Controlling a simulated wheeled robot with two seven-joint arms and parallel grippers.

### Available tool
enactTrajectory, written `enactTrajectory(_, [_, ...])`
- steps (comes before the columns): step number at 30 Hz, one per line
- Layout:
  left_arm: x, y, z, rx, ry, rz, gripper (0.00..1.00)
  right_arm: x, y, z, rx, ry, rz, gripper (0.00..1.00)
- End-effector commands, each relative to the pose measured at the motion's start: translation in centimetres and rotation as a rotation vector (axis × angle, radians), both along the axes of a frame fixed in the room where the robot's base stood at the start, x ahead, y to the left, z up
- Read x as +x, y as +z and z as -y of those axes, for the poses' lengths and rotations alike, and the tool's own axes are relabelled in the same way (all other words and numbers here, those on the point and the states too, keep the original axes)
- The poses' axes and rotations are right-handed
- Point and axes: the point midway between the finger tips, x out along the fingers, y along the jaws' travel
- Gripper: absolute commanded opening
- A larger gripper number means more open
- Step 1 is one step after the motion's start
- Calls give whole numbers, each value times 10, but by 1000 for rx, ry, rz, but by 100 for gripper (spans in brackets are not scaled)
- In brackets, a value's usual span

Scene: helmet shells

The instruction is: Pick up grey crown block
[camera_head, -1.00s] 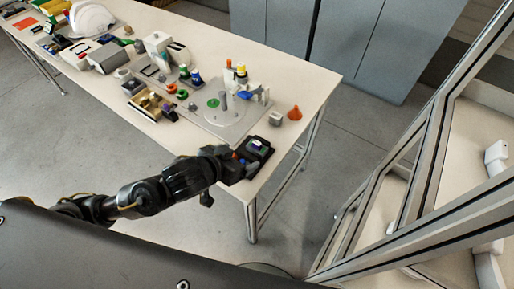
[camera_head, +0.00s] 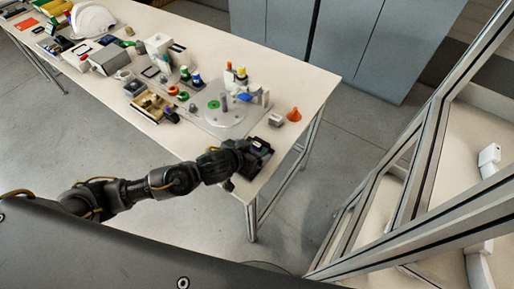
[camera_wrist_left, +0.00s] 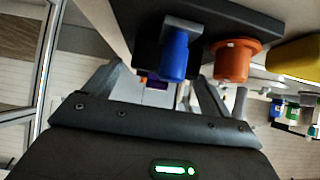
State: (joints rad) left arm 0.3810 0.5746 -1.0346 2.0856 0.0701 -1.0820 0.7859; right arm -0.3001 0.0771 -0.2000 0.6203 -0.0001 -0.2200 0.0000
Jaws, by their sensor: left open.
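A small grey block (camera_head: 277,119) sits near the right end of the table, left of the orange cone; it could be the grey crown block, but I cannot tell for sure. A blue peg (camera_wrist_left: 174,56) and an orange capped peg (camera_wrist_left: 232,62) show close by. My right gripper is not in view.
The white table (camera_head: 310,92) carries an orange cone (camera_head: 294,114), a clear round plate (camera_head: 224,116) with coloured pegs, an open box (camera_head: 150,104) of parts and a white helmet shell (camera_head: 92,20). A metal frame (camera_head: 425,165) stands at the right.

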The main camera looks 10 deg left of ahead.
Motion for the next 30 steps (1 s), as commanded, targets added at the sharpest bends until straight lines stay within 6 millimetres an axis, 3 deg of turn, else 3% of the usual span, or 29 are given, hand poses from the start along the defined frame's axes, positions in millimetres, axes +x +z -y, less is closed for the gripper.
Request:
enactTrajectory(11, [11, -10, 5, -1, 0, -1, 84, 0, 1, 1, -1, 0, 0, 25])
enactTrajectory(22, [11, -10, 5, -1, 0, -1, 38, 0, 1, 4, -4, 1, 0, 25])
enactTrajectory(30, [11, -6, 5, -2, 0, 0, 35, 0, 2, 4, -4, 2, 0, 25])
